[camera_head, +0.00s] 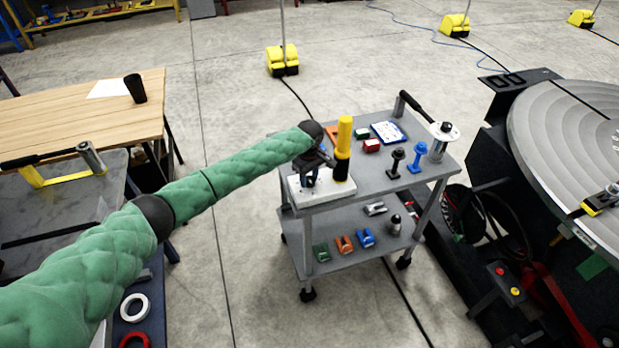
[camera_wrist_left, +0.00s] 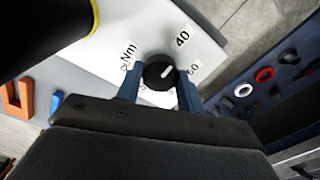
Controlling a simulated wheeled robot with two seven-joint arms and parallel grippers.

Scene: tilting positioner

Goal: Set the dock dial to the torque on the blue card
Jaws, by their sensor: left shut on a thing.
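The white dock (camera_head: 320,192) sits at the front left of the cart's top. A yellow and black cylindrical handle (camera_head: 343,137) stands upright on it. In the left wrist view, the white dock face (camera_wrist_left: 120,45) carries "Nm", "40" and "50"; other marks are partly hidden. The black dial (camera_wrist_left: 158,71) has a white pointer mark aimed up and right, roughly between 40 and 50. My left gripper (camera_wrist_left: 160,88) is shut on the dial, one blue finger on each side. The blue card (camera_head: 388,132) lies at the cart's back; its writing is too small to read. My right gripper is out of view.
A large round table (camera_head: 560,130) stands at right, a wooden table (camera_head: 70,125) at left.

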